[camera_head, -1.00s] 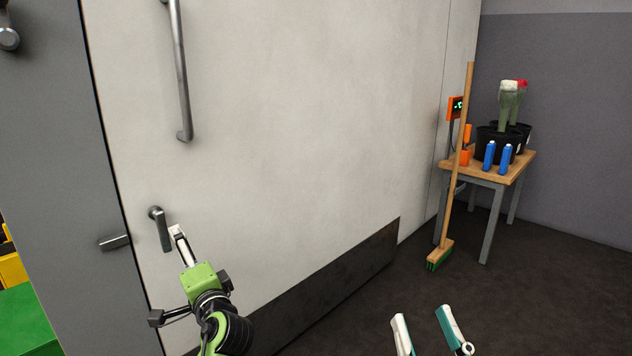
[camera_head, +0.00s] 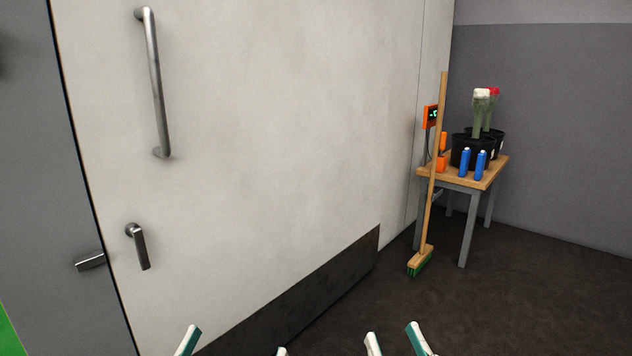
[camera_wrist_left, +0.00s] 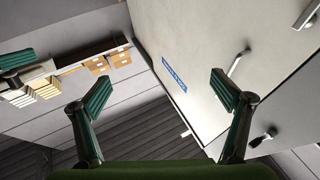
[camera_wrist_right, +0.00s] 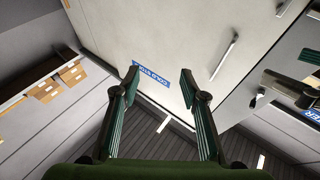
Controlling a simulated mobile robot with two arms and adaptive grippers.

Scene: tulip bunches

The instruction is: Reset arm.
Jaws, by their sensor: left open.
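My left gripper (camera_head: 235,347) shows only its fingertips at the bottom edge of the head view. It is open and empty, clear of the door. Its spread fingers show in the left wrist view (camera_wrist_left: 164,92). My right gripper (camera_head: 397,342) is beside it to the right, also low in the head view. Its fingers stand apart with nothing between them in the right wrist view (camera_wrist_right: 160,84). The lever handle (camera_head: 138,247) on the pale door (camera_head: 270,150) hangs steeply downward. Both arms are mostly out of the head view.
A long bar handle (camera_head: 155,85) is on the door. A broom (camera_head: 432,180) leans near a wooden table (camera_head: 480,179) with black buckets (camera_head: 463,152), tulips (camera_head: 481,112) and blue bottles (camera_head: 481,164). Dark floor (camera_head: 540,300) is clear at right.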

